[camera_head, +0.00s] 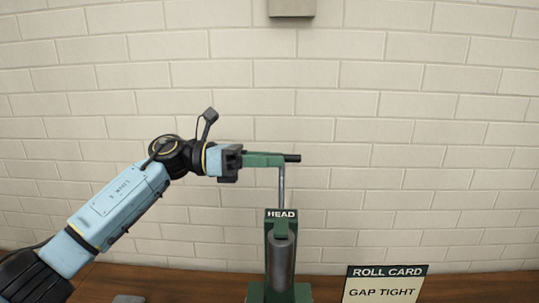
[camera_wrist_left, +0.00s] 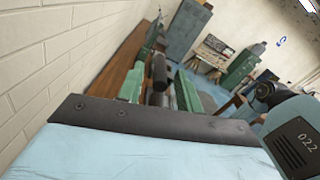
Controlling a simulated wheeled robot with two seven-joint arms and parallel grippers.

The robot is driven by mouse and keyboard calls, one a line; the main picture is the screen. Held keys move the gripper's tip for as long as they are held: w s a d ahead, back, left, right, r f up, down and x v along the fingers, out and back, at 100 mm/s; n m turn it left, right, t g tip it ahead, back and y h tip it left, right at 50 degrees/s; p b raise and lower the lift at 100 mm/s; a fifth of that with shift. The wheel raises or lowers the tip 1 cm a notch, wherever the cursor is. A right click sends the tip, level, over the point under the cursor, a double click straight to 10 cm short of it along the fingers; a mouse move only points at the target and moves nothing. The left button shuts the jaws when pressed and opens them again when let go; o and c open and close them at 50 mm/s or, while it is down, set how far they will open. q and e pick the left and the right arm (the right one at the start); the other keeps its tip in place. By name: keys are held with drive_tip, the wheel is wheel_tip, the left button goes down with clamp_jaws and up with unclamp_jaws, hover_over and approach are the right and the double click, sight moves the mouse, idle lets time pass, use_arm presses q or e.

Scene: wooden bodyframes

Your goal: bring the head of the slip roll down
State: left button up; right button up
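The slip roll (camera_head: 300,292) stands on the wooden bench in the head view. It has a green frame, a plate marked HEAD (camera_head: 281,214) and a grey roll (camera_head: 281,262). In the left wrist view, a dark cylinder (camera_wrist_left: 159,73) shows beyond my gripper's body. My right gripper is out of view.
A roll card (camera_head: 385,283) reading GAP TIGHT stands right of the slip roll. A pale brick wall (camera_head: 420,130) is behind the bench (camera_head: 160,283). The left wrist view also shows a blue-grey cabinet (camera_wrist_left: 187,37) and other green equipment (camera_wrist_left: 240,68) farther off.

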use_arm(q)
drive_tip(key=shift+d, duration=0.15)
drive_tip(key=shift+c, duration=0.2)
clamp_jaws()
